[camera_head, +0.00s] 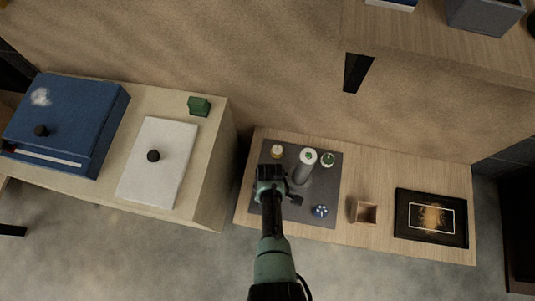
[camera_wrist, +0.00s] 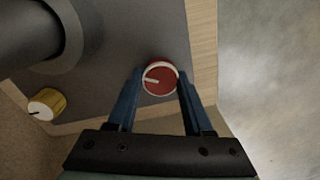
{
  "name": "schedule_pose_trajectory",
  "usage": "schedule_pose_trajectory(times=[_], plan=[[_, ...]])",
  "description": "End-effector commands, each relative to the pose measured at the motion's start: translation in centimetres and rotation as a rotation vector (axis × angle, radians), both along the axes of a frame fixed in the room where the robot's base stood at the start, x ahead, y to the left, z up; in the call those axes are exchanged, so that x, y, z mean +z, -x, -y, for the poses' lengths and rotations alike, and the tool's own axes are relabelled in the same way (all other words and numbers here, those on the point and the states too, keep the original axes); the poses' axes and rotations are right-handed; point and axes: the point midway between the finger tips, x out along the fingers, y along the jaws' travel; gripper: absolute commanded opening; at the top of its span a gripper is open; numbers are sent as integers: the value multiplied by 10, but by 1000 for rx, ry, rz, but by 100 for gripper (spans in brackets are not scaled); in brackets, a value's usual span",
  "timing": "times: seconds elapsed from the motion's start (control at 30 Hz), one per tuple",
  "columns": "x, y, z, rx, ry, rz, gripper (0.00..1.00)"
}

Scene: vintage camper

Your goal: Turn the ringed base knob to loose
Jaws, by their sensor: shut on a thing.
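A round red knob with a pale ring around its rim (camera_wrist: 159,79) sits near a corner of the dark grey base plate (camera_wrist: 165,25). Its white pointer mark points left in the wrist view. My gripper (camera_wrist: 160,85) has its two blue fingers on either side of this knob and is shut on it. In the head view my gripper (camera_head: 270,178) is over the plate's left part and hides the red knob. A yellow knob (camera_wrist: 46,103) with a white top is on the plate at the lower left of the wrist view.
A tall grey post (camera_head: 304,167) stands on the plate beside my gripper. A green-topped knob (camera_head: 328,159) and a blue knob (camera_head: 320,211) are also there.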

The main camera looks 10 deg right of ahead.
Motion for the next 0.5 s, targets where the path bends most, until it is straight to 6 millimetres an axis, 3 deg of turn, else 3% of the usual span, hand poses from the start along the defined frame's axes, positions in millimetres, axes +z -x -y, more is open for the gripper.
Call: schedule_pose_trajectory(times=[0.5], plan=[[0,0,-1,413,0,0,0]])
